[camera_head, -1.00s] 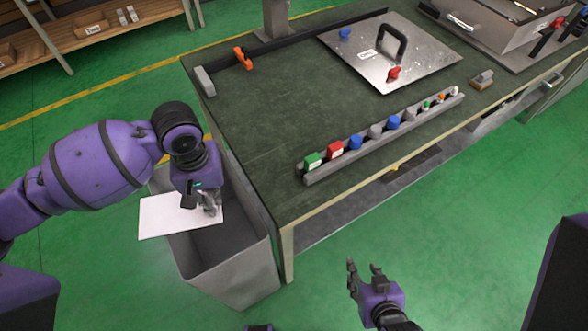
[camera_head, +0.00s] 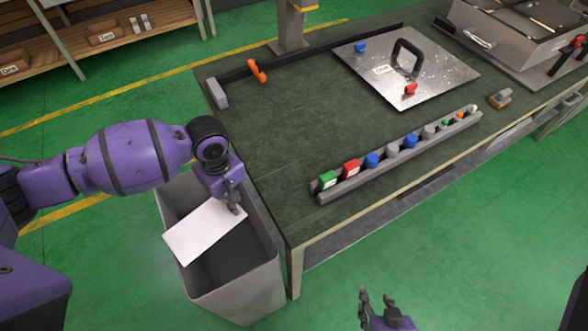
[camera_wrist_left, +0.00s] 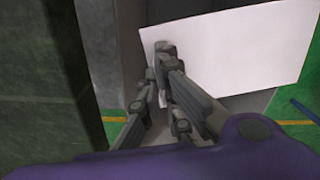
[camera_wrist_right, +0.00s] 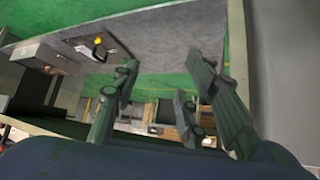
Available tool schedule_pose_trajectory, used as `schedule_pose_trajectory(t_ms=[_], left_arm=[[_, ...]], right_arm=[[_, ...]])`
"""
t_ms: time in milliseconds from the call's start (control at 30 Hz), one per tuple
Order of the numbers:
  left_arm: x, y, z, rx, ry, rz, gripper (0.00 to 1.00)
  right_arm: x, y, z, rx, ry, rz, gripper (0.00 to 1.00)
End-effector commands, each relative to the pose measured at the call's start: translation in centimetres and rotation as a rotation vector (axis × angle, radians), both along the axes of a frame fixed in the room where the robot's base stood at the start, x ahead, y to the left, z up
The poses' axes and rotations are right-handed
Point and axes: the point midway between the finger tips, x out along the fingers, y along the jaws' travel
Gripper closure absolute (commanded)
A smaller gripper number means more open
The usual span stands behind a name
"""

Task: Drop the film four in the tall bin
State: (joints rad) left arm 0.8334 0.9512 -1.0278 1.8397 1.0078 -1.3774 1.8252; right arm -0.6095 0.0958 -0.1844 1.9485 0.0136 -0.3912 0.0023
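The film is a flat white sheet (camera_head: 205,232), tilted over the mouth of the tall grey bin (camera_head: 262,283) beside the bench. My left gripper (camera_head: 236,207) is shut on one edge of the film, above the bin. In the left wrist view the film (camera_wrist_left: 240,50) spreads away from the left fingers (camera_wrist_left: 160,75), which overlap its near corner. The bin's inside is partly hidden by the film. My right gripper (camera_head: 376,302) is low at the bottom of the head view, away from the bench. Its fingers stand apart and empty in the right wrist view (camera_wrist_right: 165,85).
The dark green bench (camera_head: 290,130) stands right of the bin. It carries a grey rack (camera_head: 400,160) of coloured pieces, a metal plate (camera_head: 440,75) with a handle and an orange clamp (camera_head: 257,71). A wooden shelf (camera_head: 100,35) is at the back left. Green floor lies in front.

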Motion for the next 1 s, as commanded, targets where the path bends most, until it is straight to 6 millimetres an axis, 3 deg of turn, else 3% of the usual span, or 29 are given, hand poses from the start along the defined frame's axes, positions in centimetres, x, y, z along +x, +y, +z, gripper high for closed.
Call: schedule_pose_trajectory(t_ms=[33, 300, 500, 833, 1000], left_arm=[[-0.2, 0.0, -0.6, -0.001, 0.005, 0.0, 1.0], [0.1, 0.0, -0.3, -0.002, -0.004, 0.0, 1.0], [0.0, 0.0, -0.3, -0.001, -0.003, 0.0, 0.73], [0.0, 0.0, -0.1, -0.001, -0.003, 0.0, 0.73], [0.1, 0.0, 2.0, -0.001, -0.004, -0.001, 0.73]], right_arm=[[-0.2, 0.0, -0.4, 0.001, 0.005, -0.001, 0.6], [1.0, 0.4, 0.1, 0.006, -0.015, -0.003, 0.6], [1.2, 0.5, 0.2, 0.008, -0.019, -0.005, 0.6], [0.0, 0.0, -0.2, -0.002, 0.001, -0.001, 0.6], [0.2, 0.1, -0.2, 0.001, -0.002, -0.002, 0.6]])
